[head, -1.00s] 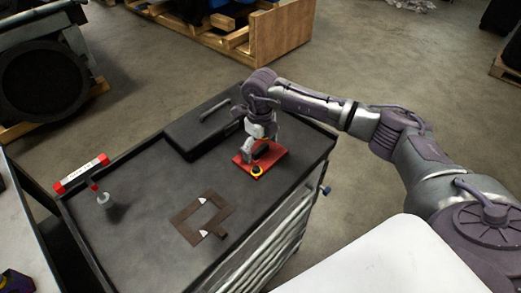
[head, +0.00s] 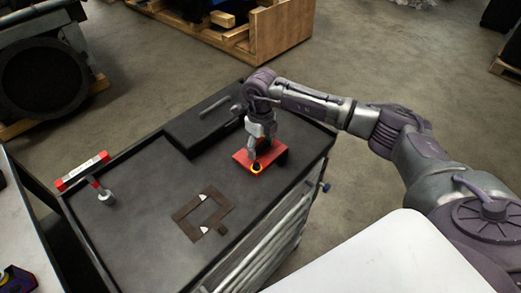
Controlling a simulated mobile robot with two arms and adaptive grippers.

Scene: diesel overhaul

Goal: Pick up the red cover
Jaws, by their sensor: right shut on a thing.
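The red cover (head: 241,158) is a flat red plate with a yellow and black round piece (head: 257,168) at its front edge. It is at the right part of the dark cart top. My right gripper (head: 255,158) points down from above and is shut on the cover. A dark patch shows at the cover's right side, and the cover looks slightly raised. The fingertips are small and partly hidden at the grip. My left gripper is not in view.
The cart top (head: 150,220) also carries a black case (head: 205,118), a brown square frame (head: 190,212), a red and white bar (head: 83,170) and a small metal part with a red tip (head: 105,195). A white surface (head: 375,262) is at the front right. The cart's front left is clear.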

